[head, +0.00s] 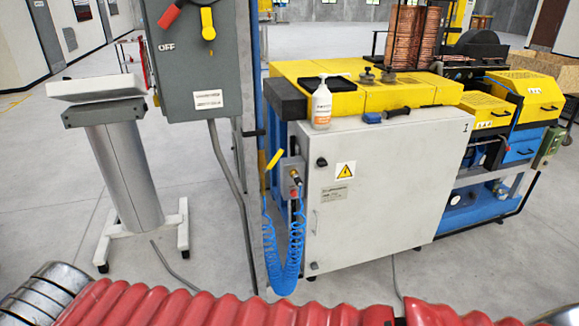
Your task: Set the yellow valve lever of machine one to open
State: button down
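The yellow valve lever (274,159) shows in the head view on the left side of the pale grey cabinet (385,200), which bears a small "1" at its upper right corner. The lever is tilted, its upper end leaning right. The lever's pivot is too small to make out, and I cannot tell whether the valve is open or closed. My gripper is not in view.
A grey switch box (200,90) marked OFF, with a red handle (170,15), stands left of the lever.

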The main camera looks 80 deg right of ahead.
aim_at(280, 151)
jog(key=z, duration=1.1)
jog(key=k, duration=0.75)
jog(key=z, duration=0.45)
jog(key=i, duration=1)
jog(key=u, duration=0.05)
